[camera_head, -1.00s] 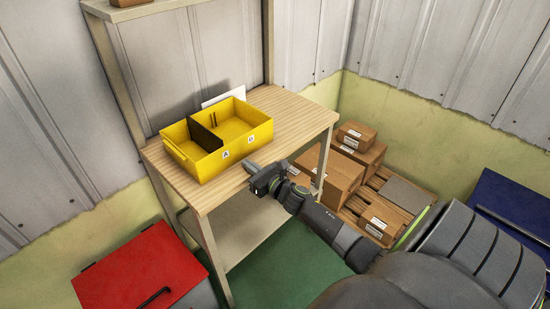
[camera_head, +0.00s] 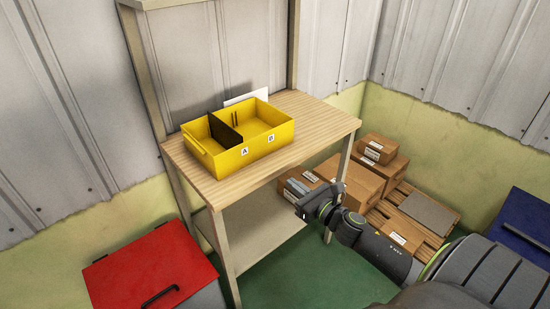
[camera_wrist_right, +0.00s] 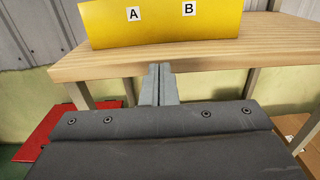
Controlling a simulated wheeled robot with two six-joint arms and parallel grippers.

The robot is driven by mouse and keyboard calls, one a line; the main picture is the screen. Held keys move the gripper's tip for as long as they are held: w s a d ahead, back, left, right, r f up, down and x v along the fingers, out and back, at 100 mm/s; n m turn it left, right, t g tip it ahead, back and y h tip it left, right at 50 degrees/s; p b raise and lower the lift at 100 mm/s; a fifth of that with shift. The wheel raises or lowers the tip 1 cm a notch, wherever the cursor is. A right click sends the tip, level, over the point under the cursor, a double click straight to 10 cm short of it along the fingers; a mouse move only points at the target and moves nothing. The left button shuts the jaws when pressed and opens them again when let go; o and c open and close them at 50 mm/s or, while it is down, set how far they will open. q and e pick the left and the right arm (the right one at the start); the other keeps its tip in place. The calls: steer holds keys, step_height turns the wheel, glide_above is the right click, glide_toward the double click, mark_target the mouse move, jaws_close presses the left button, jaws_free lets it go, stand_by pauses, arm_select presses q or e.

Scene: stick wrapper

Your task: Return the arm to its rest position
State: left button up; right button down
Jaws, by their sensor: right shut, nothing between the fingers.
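My right gripper (camera_head: 296,189) is in front of the wooden table (camera_head: 320,125), below the level of its top and apart from it. Its fingers are shut with nothing between them. They also show closed together in the right wrist view (camera_wrist_right: 158,84), pointing toward the table's front edge. My right arm comes in from the lower right. A yellow bin (camera_head: 268,132) with a black divider and labels A and B stands on the table; its front also shows in the right wrist view (camera_wrist_right: 160,24). My left gripper is out of view.
A red-lidded box (camera_head: 150,270) stands on the floor at lower left. Cardboard boxes (camera_head: 355,180) on a wooden pallet stand right of the table, behind my right arm. A blue box (camera_head: 525,225) is at the far right. Green floor (camera_head: 300,275) is clear before the table.

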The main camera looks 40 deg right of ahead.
steer(key=shift+s+r, duration=0.1)
steer(key=s+d+f+m+g+h, duration=0.1)
steer(key=s+f+m+g+h, duration=0.2)
steer(key=f+m, duration=0.55)
steer(key=s+d+f+m+g, duration=0.2)
steer(key=s+f+m, duration=0.35)
steer(key=f, duration=0.65)
steer(key=s+d+f+m+g+h, duration=0.1)
steer(key=s+f+m+g+h, duration=0.15)
steer(key=s+f+m, duration=0.6)
steer(key=s+a+f+m+g+y, duration=0.1)
steer(key=s+a+f+m+g, duration=0.2)
steer(key=s+f, duration=0.4)
steer(key=s+a+f+m+g+y, duration=0.1)
steer(key=s+a+f+m+g, duration=0.2)
steer(key=s+a+f+m, duration=0.3)
steer(key=s+a+f+m+g+y, duration=0.1)
steer(key=s+a+f+m+g, duration=0.2)
steer(key=s, duration=0.9)
step_height(320, 180, down, 5)
steer(key=a+m, duration=0.1)
steer(key=m, duration=0.2)
steer(key=shift+a+r, duration=0.15)
steer(key=shift+a, duration=0.1)
steer(key=shift+s, duration=0.1)
